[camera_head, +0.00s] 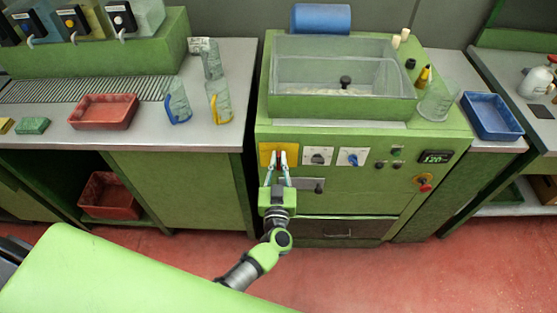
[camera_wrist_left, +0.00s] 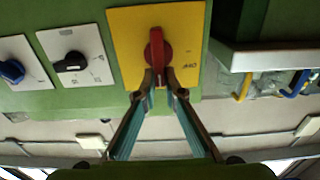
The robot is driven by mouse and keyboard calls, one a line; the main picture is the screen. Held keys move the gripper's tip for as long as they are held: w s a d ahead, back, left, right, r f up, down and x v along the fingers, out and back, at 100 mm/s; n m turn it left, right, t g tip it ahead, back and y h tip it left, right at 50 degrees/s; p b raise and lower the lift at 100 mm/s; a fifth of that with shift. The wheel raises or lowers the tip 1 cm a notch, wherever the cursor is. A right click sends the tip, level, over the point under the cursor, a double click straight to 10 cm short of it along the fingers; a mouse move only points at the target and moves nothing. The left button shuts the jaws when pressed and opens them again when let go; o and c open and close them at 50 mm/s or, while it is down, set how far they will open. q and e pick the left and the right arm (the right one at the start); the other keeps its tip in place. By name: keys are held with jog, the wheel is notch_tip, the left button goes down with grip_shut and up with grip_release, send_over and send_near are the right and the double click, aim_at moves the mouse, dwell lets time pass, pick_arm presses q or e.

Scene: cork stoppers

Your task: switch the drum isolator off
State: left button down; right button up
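The drum isolator is a red rotary knob (camera_wrist_left: 157,50) on a square yellow plate (camera_wrist_left: 126,40), set in the green front panel of the machine. In the head view the yellow plate (camera_head: 265,154) is at the panel's upper left. My left gripper (camera_head: 281,158) reaches up to it from below. In the wrist view the fingertips of my left gripper (camera_wrist_left: 161,80) are close together, one on each side of the knob's near end, and look shut on it. The knob's grip runs roughly upright in that view. Small dark lettering on the plate is hard to read. My right gripper is not in view.

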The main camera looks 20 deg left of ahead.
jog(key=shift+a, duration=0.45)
pick_arm(q)
jog(key=shift+s+a+f+n+b, duration=0.15)
jog(key=shift+a+f+n+b, duration=0.7)
jog(key=shift+n, duration=2.15)
jog(key=shift+s+f+n+b, duration=0.1)
jog(key=shift+n+b, duration=1.35)
jog(key=shift+n, duration=1.55)
jog(key=shift+s+a+f+n+b, duration=0.15)
jog(key=shift+a+f+n+b, duration=0.7)
jog(key=shift+n, duration=2.15)
pick_arm(e)
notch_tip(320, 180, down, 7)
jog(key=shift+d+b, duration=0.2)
jog(key=shift+b, duration=0.1)
pick_arm(q)
jog(key=shift+d+r, duration=0.35)
jog(key=shift+d, duration=0.05)
jog(key=c, duration=2.1)
grip_release()
jog(key=shift+c, duration=0.2)
